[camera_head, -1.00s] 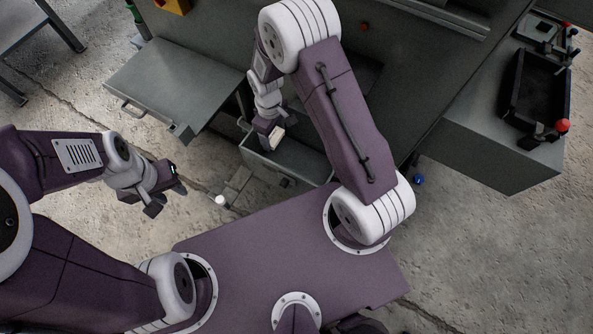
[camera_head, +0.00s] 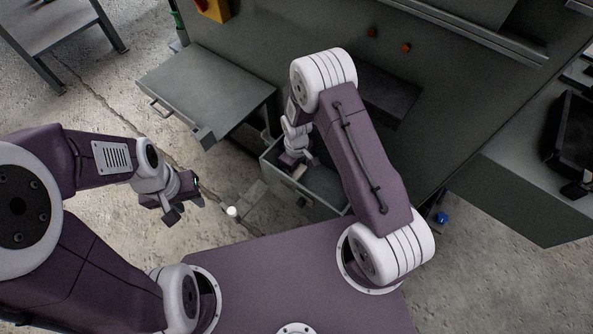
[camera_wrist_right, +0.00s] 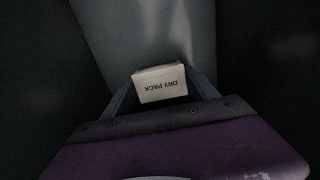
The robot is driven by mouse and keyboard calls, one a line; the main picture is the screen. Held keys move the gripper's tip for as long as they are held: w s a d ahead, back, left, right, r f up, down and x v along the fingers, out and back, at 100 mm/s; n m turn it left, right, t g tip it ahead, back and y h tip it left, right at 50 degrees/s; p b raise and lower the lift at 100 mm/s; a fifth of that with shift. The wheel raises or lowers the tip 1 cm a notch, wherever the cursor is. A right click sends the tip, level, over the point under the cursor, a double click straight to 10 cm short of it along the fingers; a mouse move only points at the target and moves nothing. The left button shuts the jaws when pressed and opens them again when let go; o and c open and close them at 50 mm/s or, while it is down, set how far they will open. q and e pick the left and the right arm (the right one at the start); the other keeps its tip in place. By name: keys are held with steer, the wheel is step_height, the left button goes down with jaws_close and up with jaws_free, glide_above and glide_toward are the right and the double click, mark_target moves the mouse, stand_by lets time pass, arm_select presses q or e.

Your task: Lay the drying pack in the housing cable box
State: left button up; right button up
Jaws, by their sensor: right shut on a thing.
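The drying pack (camera_wrist_right: 160,84) is a small pale block marked DRY PACK, seen between the fingers in the right wrist view; in the head view its pale end (camera_head: 299,172) shows below the gripper. My right gripper (camera_head: 296,166) is shut on it, at the left part of the open grey cable box (camera_head: 325,207). The gripper appears within the box mouth; whether the pack touches the floor cannot be told. My left gripper (camera_head: 184,202) is open and empty, left of the box above the concrete floor.
A grey hinged panel or shelf (camera_head: 207,88) juts out left of the box. A large grey cabinet face (camera_head: 440,85) rises behind it. A black tray (camera_head: 575,135) stands on a grey block at right. A white-topped item (camera_head: 232,211) lies near the box.

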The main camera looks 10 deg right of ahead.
mark_target(296, 171)
steer(key=shift+f, duration=0.1)
steer(key=o, duration=1.5)
steer(key=shift+f, duration=0.1)
steer(key=shift+r, duration=0.3)
step_height(296, 171, up, 12)
steer(key=p, duration=0.3)
steer(key=shift+f+p, duration=0.1)
steer(key=shift+p, duration=0.2)
